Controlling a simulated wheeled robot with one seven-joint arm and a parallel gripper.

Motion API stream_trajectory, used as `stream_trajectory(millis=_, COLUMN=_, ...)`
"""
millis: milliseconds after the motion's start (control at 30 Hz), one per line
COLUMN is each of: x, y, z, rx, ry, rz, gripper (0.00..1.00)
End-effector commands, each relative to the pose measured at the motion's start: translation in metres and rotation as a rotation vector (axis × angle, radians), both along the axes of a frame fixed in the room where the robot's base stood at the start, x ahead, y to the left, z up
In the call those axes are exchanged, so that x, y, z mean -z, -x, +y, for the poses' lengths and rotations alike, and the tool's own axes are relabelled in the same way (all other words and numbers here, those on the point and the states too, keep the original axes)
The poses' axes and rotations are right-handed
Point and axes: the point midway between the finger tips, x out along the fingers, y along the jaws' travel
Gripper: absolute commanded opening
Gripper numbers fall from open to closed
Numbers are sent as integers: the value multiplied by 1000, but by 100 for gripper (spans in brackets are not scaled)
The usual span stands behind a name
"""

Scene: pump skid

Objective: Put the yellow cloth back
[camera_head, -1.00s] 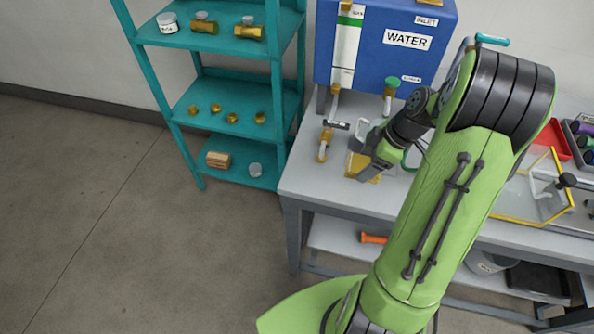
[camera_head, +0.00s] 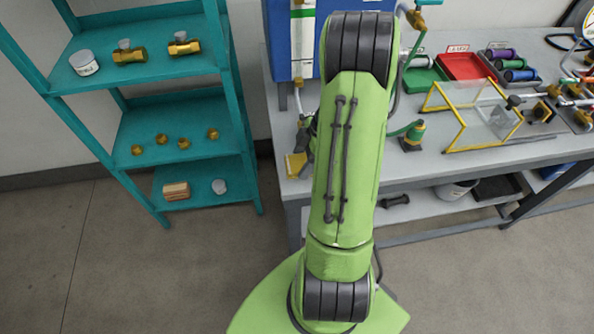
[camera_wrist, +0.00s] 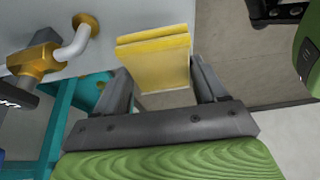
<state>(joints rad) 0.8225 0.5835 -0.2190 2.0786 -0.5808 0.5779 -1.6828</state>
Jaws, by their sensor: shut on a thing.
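The yellow cloth (camera_head: 295,165) is a folded pad near the left end of the grey bench, partly hidden by my arm. In the wrist view the cloth (camera_wrist: 158,58) sits between the two fingers of my gripper (camera_wrist: 161,82), which is shut on it. In the head view my gripper (camera_head: 306,142) shows only in part, left of my green arm. I cannot tell whether the cloth touches the bench top.
A teal shelf (camera_head: 185,95) with brass fittings stands left of the bench (camera_head: 440,190). A blue water tank (camera_head: 280,40) is behind my arm. A yellow-framed clear guard (camera_head: 470,110) stands farther right.

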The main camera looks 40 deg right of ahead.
Motion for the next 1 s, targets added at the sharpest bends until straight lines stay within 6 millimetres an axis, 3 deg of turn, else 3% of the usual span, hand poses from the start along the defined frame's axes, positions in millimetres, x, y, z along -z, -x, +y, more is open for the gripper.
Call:
stream_trajectory(millis=267, x=44, y=0, z=1, rx=-1, ry=-3, rz=1, gripper=43)
stream_trajectory(millis=633, x=49, y=-1, z=0, rx=-1, ry=0, rz=-2, gripper=43)
stream_trajectory(millis=667, x=48, y=-1, z=1, rx=-1, ry=0, rz=-2, gripper=74)
stream_trajectory(millis=800, x=47, y=-1, z=1, rx=-1, ry=0, rz=-2, gripper=96)
stream_trajectory(millis=1000, x=47, y=-1, z=1, rx=-1, ry=0, rz=-2, gripper=97)
